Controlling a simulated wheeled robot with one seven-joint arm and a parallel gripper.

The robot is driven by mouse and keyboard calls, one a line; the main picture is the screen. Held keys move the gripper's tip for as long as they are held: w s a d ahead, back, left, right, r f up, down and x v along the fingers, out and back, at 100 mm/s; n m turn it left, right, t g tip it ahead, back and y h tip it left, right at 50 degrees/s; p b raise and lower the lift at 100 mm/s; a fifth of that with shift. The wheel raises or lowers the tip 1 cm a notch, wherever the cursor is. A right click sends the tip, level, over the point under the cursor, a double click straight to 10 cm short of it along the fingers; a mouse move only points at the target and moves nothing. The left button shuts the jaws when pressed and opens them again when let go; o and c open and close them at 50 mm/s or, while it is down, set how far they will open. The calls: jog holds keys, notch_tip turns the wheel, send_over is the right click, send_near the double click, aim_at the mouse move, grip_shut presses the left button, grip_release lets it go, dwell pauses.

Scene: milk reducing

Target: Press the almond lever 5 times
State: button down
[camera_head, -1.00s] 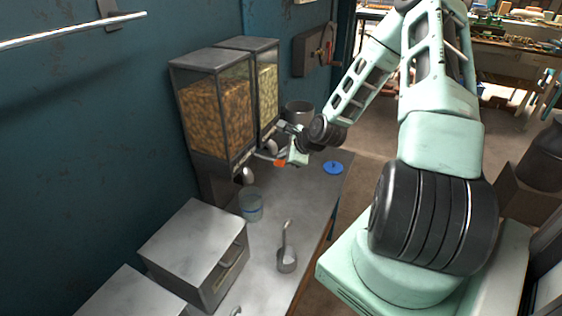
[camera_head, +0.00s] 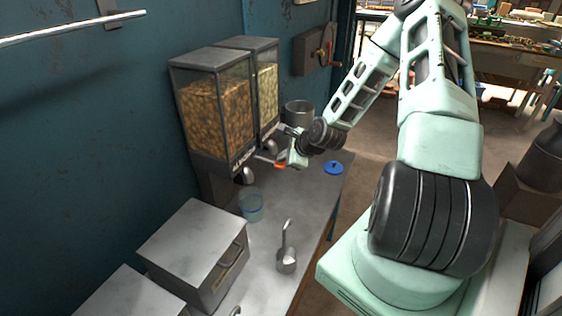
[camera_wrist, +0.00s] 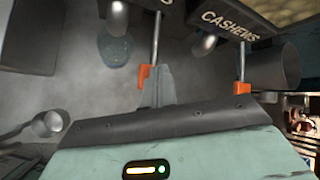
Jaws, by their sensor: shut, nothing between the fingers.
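The almond dispenser (camera_head: 222,112), full of brown nuts, is the nearer of two on the wall. Its lever (camera_head: 268,160) is a metal rod with an orange tip (camera_head: 280,165). The orange tip also shows in the wrist view (camera_wrist: 144,78). My gripper (camera_wrist: 160,88) is shut and empty, with its fingers right beside this tip and close to the rod. I cannot tell whether they touch. In the head view my gripper (camera_head: 292,158) is at the lever end. A clear bluish cup (camera_head: 251,205) stands on the counter below the almond spout (camera_head: 246,176).
The cashew dispenser (camera_head: 266,85) is just beyond, and its orange-tipped lever (camera_wrist: 242,88) is right of my fingers in the wrist view. A metal scoop (camera_head: 287,260), a blue lid (camera_head: 333,168), a steel box (camera_head: 195,250) and a grey pot (camera_head: 299,113) are on the counter.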

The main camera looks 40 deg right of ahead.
jog(key=shift+f+b, duration=0.3)
jog(key=shift+f, duration=0.35)
dwell(0.4)
jog(key=shift+r, duration=0.15)
jog(key=shift+r+p, duration=1.5)
jog(key=shift+p, duration=0.25)
notch_tip(320, 180, up, 5)
jog(key=p, duration=0.4)
jog(key=shift+p, duration=0.3)
dwell(1.6)
